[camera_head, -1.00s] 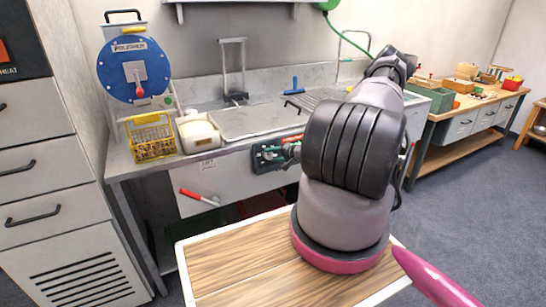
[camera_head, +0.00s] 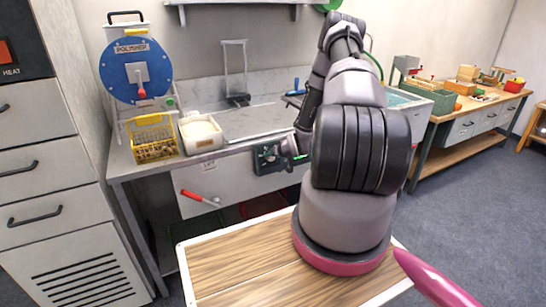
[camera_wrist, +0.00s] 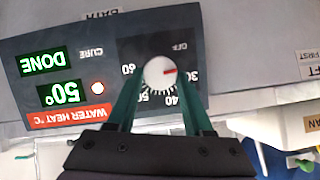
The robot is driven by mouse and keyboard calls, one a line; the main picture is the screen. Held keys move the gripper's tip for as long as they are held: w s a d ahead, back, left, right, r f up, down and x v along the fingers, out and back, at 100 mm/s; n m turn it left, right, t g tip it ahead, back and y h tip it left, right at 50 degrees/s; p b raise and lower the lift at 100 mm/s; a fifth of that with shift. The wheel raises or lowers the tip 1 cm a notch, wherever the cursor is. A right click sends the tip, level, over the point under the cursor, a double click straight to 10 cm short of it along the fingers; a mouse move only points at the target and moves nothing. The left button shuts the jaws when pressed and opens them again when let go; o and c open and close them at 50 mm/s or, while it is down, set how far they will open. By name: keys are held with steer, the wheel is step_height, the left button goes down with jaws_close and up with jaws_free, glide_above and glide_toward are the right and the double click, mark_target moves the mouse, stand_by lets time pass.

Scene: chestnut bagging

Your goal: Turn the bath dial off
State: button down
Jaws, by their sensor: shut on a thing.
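The bath dial is a white round knob (camera_wrist: 158,72) with a red pointer, on a dark control panel (camera_wrist: 98,62) that appears upside down in the wrist view. The pointer aims right, close to the 30 mark, with OFF printed above that. My gripper (camera_wrist: 162,80) has one green finger on each side of the knob and is shut on it. The panel's displays read DONE and 50°, beside a red WATER HEAT label. In the head view, the panel (camera_head: 264,160) is on the sink bench front, partly hidden by my gripper (camera_head: 290,155).
A yellow basket (camera_head: 154,138) and a white tub (camera_head: 201,133) stand on the bench left of the panel. A red-handled lever (camera_head: 198,198) sticks out below. A wood-topped surface (camera_head: 235,270) lies in front.

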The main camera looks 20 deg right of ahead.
steer(key=shift+a+f+n+h, duration=0.15)
steer(key=shift+n+h, duration=0.6)
steer(key=shift+n, duration=0.75)
steer(key=shift+a+r+n+h, duration=0.15)
steer(key=shift+n+h, duration=0.6)
steer(key=shift+n, duration=0.75)
steer(key=shift+f, duration=0.15)
steer(key=shift+c, duration=1.5)
jaws_free()
steer(key=v, duration=1.1)
steer(key=shift+f, duration=0.2)
steer(key=shift+s, duration=0.1)
